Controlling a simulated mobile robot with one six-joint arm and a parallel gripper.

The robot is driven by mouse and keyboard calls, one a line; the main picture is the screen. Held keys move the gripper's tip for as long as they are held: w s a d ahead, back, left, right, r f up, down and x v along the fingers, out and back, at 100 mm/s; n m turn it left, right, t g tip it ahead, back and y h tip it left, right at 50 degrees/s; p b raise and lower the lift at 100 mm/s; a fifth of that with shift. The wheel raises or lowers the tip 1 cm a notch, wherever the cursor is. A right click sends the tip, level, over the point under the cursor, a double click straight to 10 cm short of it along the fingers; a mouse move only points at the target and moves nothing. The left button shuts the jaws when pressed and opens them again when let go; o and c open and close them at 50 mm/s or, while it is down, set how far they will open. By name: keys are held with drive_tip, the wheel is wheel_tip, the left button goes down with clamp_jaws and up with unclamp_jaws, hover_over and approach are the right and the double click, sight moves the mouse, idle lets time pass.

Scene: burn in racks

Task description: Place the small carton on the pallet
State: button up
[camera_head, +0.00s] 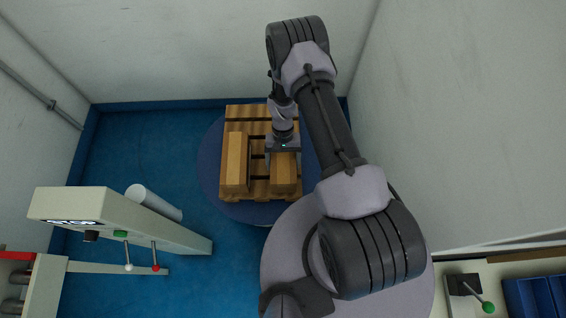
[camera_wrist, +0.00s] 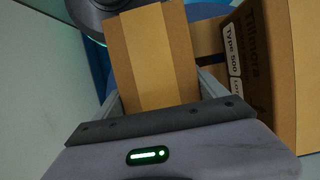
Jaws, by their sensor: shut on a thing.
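The small carton (camera_head: 284,177) is a brown box with a lighter tape strip. My gripper (camera_head: 283,152) is shut on it, and the carton is over or on the right front part of the wooden pallet (camera_head: 248,112). The head view does not show clearly whether its base touches the slats. In the wrist view the carton (camera_wrist: 150,60) sits between the two fingers of my gripper (camera_wrist: 157,95). The pallet stands on a round dark blue platform (camera_head: 211,165).
A longer brown carton (camera_head: 237,160) stands on the left of the pallet, a narrow gap from the held one; its printed side (camera_wrist: 262,70) shows at right in the wrist view. A pale machine (camera_head: 130,220) with levers stands at left. Walls are close behind and at right.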

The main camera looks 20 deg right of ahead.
drive_tip(key=o, duration=2)
drive_tip(key=shift+f, duration=0.1)
drive_tip(key=w+r+t+p, duration=0.1)
drive_tip(key=w+r+p, duration=0.25)
drive_tip(key=r, duration=1.35)
drive_tip(key=w+r+t+p, duration=0.2)
drive_tip(key=w+r, duration=0.3)
drive_tip(key=r, duration=1.1)
drive_tip(key=s+a+r+t, duration=0.1)
drive_tip(key=s+r, duration=0.2)
drive_tip(key=r, duration=0.4)
drive_tip(key=s+a+r+t, duration=0.1)
drive_tip(key=s+r, duration=0.2)
drive_tip(key=r, duration=0.5)
drive_tip(key=s+a+r+t, duration=0.1)
drive_tip(key=s+r+t, duration=0.1)
drive_tip(key=s+r, duration=0.3)
drive_tip(key=s+a+r+t, duration=0.1)
drive_tip(key=s+r, duration=0.4)
drive_tip(key=s, duration=0.5)
drive_tip(key=shift+s+m+t+y, duration=0.2)
drive_tip(key=shift+m+t+y, duration=0.2)
drive_tip(key=shift+t, duration=0.4)
